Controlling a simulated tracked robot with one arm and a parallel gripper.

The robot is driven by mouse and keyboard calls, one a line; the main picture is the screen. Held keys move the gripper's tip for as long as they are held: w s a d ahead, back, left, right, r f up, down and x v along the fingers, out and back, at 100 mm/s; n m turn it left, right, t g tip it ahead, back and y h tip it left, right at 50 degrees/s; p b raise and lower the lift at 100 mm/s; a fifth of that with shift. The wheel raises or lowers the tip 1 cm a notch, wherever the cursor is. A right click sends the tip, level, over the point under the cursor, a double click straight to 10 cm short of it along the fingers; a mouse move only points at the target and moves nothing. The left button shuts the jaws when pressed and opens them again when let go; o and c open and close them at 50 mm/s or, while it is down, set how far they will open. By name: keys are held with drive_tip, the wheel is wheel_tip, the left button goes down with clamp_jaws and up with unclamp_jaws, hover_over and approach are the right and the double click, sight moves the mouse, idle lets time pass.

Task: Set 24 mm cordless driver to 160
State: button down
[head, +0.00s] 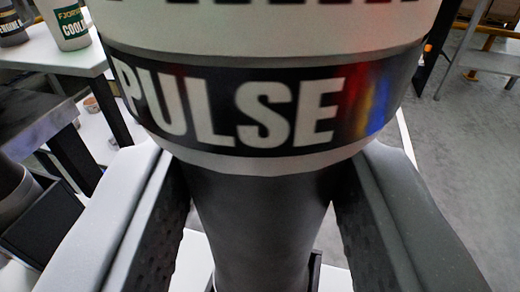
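The cordless driver (270,105) fills the upper middle of the head view, very close. Its body is pale with a black band lettered "PULSE" and red, yellow and blue streaks at the band's right end. Its dark grey grip (262,225) runs down below the band and narrows downward. My gripper (260,185) has one finger on each side of this grip, and both ribbed pads appear to press on its upper part. Lower down, small gaps show beside the grip. The top of the driver is cut off. No torque setting, dial or display is in sight.
At the upper left, a white table (45,60) carries a pale container marked "COOL" (68,22) and a dark container (12,22). A dark bench edge lies at the far left. Grey floor (465,140) is open at the right, with a grey-topped stand (490,60) behind.

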drive_tip(key=c, duration=0.9)
unclamp_jaws()
drive_tip(key=shift+f, duration=0.1)
drive_tip(key=shift+o, duration=0.2)
drive_tip(key=shift+s, duration=0.55)
drive_tip(key=s+p, duration=0.1)
drive_tip(key=s, duration=1.1)
drive_tip(key=shift+s+a+r+p, duration=0.25)
drive_tip(key=shift+s+r+p, duration=0.05)
drive_tip(key=shift+s, duration=0.05)
